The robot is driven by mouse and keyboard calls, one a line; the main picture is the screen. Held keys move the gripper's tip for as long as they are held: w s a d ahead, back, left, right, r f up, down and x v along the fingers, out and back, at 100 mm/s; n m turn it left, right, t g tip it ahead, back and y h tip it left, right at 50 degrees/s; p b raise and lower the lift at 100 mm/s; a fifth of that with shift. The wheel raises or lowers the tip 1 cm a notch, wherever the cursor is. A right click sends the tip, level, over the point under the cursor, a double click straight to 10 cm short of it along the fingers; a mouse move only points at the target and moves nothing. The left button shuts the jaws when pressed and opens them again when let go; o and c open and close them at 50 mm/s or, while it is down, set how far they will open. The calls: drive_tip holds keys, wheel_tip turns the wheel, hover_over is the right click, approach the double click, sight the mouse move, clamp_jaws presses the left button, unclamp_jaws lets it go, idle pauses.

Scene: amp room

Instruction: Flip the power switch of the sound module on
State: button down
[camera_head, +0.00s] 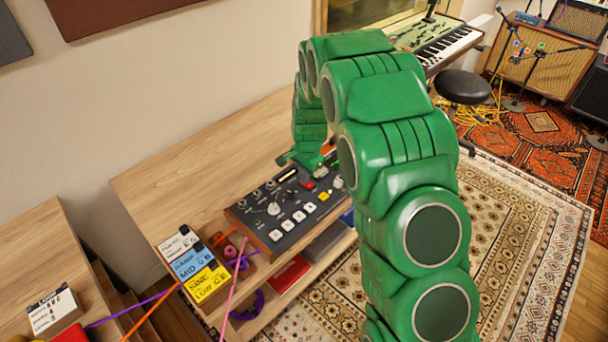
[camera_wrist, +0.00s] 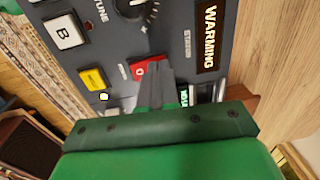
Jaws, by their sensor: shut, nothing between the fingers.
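The sound module (camera_head: 262,222) is a dark box with knobs, white pads and a yellow button, lying on the wooden desk. Its red switch (camera_head: 307,184) shows beside my gripper. In the wrist view the red switch (camera_wrist: 142,70) bears a white mark and is partly covered by the fingers. In the head view my gripper (camera_head: 318,168) is partly hidden at the module's far end.
The yellow button (camera_wrist: 92,79) and a white pad (camera_wrist: 64,32) lie close to the red switch. A knob (camera_wrist: 130,8) is above it. Labelled blocks (camera_head: 196,266) and coloured cables stand left of the module. The desk (camera_head: 190,165) behind the module is clear.

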drive_tip(key=shift+s+d+r, duration=0.2)
drive_tip(key=shift+s+d, duration=0.2)
drive_tip(key=shift+s, duration=0.05)
wheel_tip(320, 180, up, 14)
drive_tip(key=w+a, duration=0.1)
idle(0.8)
drive_tip(key=shift+w+a, duration=0.1)
